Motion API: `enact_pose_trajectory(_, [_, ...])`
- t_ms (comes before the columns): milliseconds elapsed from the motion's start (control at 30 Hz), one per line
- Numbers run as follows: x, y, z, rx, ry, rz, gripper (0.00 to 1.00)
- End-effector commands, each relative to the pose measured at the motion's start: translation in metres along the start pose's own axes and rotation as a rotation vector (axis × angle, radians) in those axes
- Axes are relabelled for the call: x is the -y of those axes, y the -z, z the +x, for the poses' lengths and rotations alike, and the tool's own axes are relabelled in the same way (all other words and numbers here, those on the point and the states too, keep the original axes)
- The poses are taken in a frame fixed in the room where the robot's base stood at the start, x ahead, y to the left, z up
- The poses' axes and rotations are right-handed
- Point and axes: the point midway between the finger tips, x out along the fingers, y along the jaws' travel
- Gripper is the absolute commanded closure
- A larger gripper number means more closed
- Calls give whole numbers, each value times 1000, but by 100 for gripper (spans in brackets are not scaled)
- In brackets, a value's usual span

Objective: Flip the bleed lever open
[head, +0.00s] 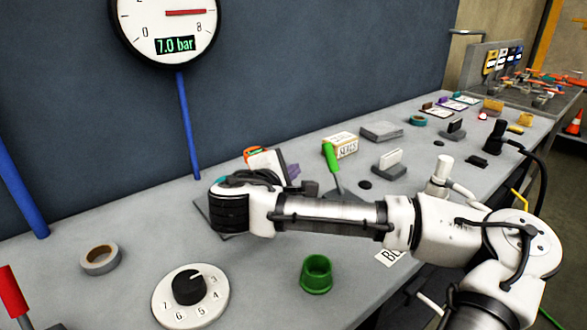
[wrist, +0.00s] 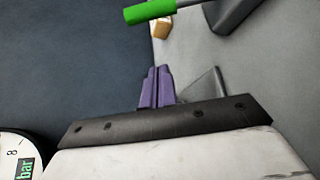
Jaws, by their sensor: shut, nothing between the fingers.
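The bleed lever has a green handle (head: 331,157) on a grey stem and stands nearly upright, tilted a little left, on the bench. Its foot is partly hidden behind my arm. The green handle also shows at the top of the wrist view (wrist: 150,11). My gripper (head: 293,172) is left of the lever, with its purple fingertips (wrist: 157,88) together and empty. A gap separates the fingertips from the handle. A gauge (head: 165,25) on the wall reads 7.0 bar.
A dial (head: 190,297), a tape roll (head: 100,260) and a green cup (head: 317,274) stand in front of my arm. A seals box (head: 342,145) sits behind the lever. A blue pipe (head: 187,125) runs down the wall.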

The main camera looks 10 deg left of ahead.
Motion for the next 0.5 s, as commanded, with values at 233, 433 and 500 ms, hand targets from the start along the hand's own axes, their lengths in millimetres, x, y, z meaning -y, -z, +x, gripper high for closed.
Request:
enact_pose_trajectory(233, [-3, -2, 55, 4, 0, -2, 100])
enact_pose_trajectory(433, [-4, -22, 62, 3, -3, -3, 100])
enact_pose_trajectory(500, [-3, -29, 60, 2, -1, -1, 100])
